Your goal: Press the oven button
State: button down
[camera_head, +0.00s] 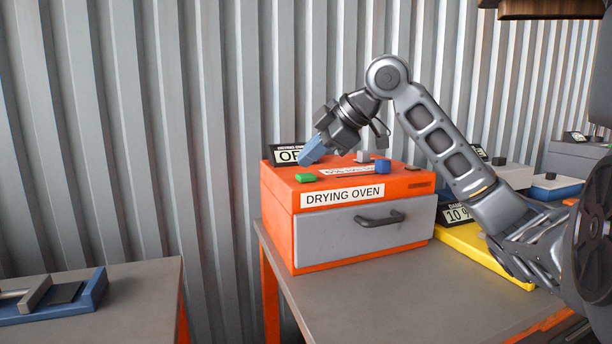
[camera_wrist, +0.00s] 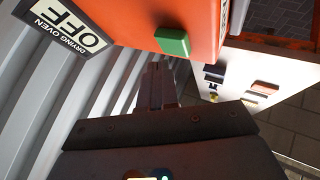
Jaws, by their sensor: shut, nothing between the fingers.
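The orange drying oven (camera_head: 280,215) stands on a grey table, with a grey drawer front (camera_head: 325,235) and a black handle. A green button (camera_head: 306,178) sits on the left of its top, near the front edge. The button also shows in the wrist view (camera_wrist: 172,41), upper middle, not covered. A display reading OFF (camera_wrist: 68,25) is at the upper left there; in the head view it is partly hidden behind my gripper. My gripper (camera_head: 306,160) is shut and empty, tilted downward above the oven's top left, close to the button. No contact with the button shows.
A blue block (camera_head: 383,167) and a grey block (camera_head: 363,156) stand on the oven's top, right of the button. A yellow unit (camera_head: 475,246) stands right of the oven, under my arm. Another table (camera_head: 135,300) is at left. A corrugated wall (camera_head: 110,120) is behind.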

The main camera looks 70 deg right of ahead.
aim_at(310, 176)
jog(key=shift+f, duration=0.2)
dwell(0.4)
jog(key=shift+f+b, duration=0.25)
jog(key=shift+b, duration=0.05)
jog(key=shift+f+b, duration=0.35)
jog(key=shift+f, duration=0.15)
dwell(0.9)
jog(key=shift+r, duration=0.1)
jog(key=shift+r+p, duration=0.75)
jog(key=shift+r, duration=0.05)
jog(key=shift+r+p, duration=2)
jog(key=shift+r, duration=0.6)
jog(key=shift+f, duration=0.1)
